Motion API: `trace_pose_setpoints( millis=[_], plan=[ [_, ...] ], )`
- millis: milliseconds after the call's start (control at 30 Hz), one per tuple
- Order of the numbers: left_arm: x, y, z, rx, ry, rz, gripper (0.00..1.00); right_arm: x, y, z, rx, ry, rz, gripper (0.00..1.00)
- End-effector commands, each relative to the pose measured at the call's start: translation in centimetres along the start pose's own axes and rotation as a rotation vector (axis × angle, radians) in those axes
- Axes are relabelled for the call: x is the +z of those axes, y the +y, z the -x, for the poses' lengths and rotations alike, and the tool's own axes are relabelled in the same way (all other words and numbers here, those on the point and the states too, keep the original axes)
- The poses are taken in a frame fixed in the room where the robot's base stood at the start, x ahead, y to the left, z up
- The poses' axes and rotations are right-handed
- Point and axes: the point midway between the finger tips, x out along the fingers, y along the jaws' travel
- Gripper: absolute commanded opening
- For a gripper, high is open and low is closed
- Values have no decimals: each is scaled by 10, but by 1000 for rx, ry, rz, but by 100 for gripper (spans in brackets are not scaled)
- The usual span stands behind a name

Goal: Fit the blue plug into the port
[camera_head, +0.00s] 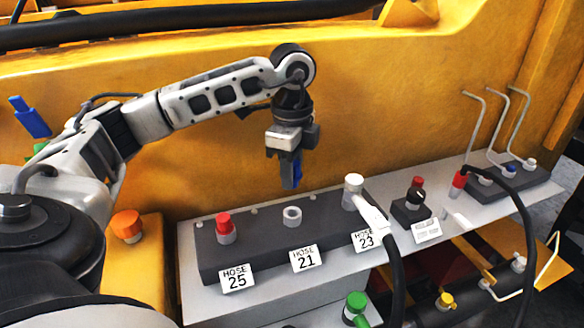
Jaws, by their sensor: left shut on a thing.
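My left gripper (291,150) points down and is shut on the blue plug (290,172). The plug hangs upright in the air, apart from the dark block below. An open light-grey port (292,215) sits on the dark block (262,235) behind the "HOSE 21" tag (305,258), just below the plug in the picture. The port's ring looks empty. The upper part of the plug is hidden by the gripper's fingers. My right gripper is not in view.
A red-capped port (225,228) is left of the open port. A white elbow fitting (360,197) with a black hose is to its right. A small black switch box (411,210) and bent metal levers (492,130) stand further right. A yellow wall (200,170) rises behind.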

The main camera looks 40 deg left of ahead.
Motion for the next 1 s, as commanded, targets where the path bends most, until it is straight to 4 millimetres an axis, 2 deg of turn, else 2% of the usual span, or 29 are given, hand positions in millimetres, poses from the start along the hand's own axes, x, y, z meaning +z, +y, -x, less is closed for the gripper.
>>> trace_pose_setpoints(
  millis=[267,500,733,1000],
  plan=[
    [2,0,-7,2,0,-16,10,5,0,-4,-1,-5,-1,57],
    [1,0,-28,3,0,-17,10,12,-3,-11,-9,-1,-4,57],
    [1,0,-50,2,1,-17,10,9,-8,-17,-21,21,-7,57],
    [1,0,-59,1,0,-17,10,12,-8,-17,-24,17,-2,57]
  ],
)
